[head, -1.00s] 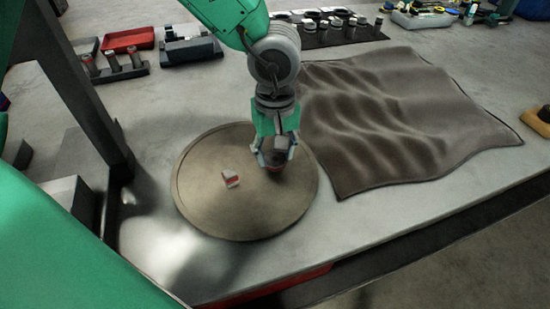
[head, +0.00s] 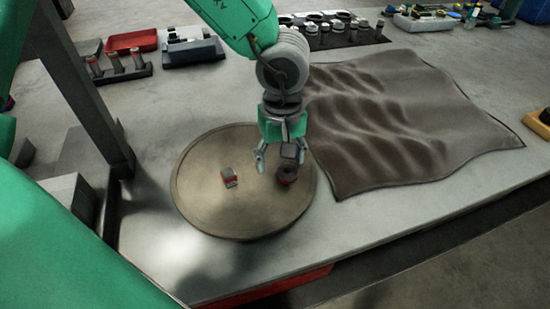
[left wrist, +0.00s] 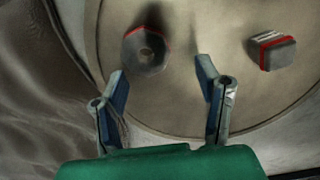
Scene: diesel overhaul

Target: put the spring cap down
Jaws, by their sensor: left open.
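The spring cap, as I take it, is a dark piece with a hole in its top and a red ring around its base (head: 287,175). It rests on the right part of a round tan disc (head: 245,215). It also shows in the left wrist view (left wrist: 146,50), just beyond the fingertips. My left gripper (head: 280,155) is open above and beside the cap, with nothing between its fingers (left wrist: 161,72). A small grey block with a red band (head: 229,177) sits apart on the disc, to the left. My right gripper is not in view.
A wrinkled dark cloth (head: 400,120) lies just right of the disc. A rack of small cylinders (head: 118,70), a red tray (head: 130,41) and a dark mat with several parts (head: 335,38) stand at the back. A dark post (head: 85,90) rises at left. The bench front edge is close.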

